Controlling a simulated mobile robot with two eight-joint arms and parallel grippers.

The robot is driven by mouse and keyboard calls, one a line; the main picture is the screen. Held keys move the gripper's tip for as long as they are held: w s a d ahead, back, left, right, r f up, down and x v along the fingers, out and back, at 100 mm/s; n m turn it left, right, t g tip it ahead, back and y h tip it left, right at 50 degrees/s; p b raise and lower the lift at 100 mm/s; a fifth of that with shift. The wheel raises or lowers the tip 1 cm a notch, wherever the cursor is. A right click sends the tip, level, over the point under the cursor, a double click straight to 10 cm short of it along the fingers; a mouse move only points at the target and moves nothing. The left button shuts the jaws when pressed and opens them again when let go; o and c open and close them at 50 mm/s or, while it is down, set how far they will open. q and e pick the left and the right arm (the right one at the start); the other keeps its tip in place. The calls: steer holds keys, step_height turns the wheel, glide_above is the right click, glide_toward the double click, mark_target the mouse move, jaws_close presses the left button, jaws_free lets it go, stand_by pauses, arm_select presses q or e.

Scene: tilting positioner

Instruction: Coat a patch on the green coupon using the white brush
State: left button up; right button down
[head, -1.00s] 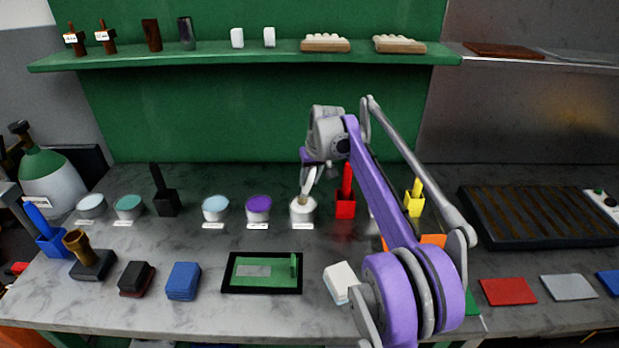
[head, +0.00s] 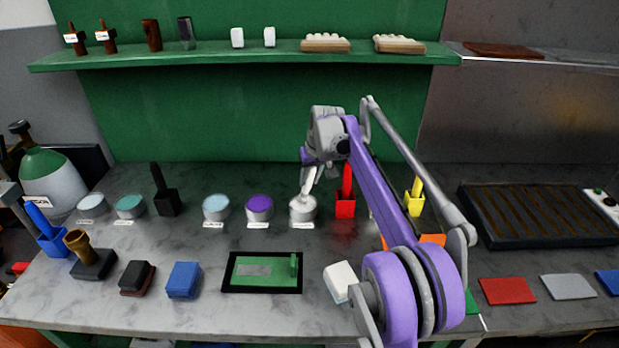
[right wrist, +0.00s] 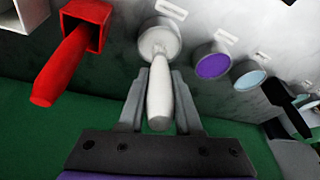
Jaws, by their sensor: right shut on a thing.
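My right gripper (head: 307,182) is shut on the white brush (right wrist: 159,98), seen between its fingers in the right wrist view. The brush points down into a pot of white coating (head: 302,210), which also shows in the right wrist view (right wrist: 160,40). The bristles are hidden in or against the pot. A green coupon (head: 473,302) lies on the bench at the right, mostly hidden behind my right arm. A black-framed tray (head: 228,272) holds a green plate (head: 284,280) with a grey patch. My left gripper is not in view.
Next to the white pot are a purple pot (head: 259,208) and the red brush in its red holder (head: 345,208). A white block (head: 341,280) lies right of the framed tray. A red coupon (head: 508,291) and a dark ribbed rack (head: 540,216) are at the right.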

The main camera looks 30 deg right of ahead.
stand_by(0.4)
steer(key=shift+r+p, duration=2.2)
steer(key=shift+r, duration=1.35)
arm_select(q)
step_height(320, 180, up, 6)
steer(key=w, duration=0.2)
arm_select(e)
steer(key=shift+w+f, duration=0.1)
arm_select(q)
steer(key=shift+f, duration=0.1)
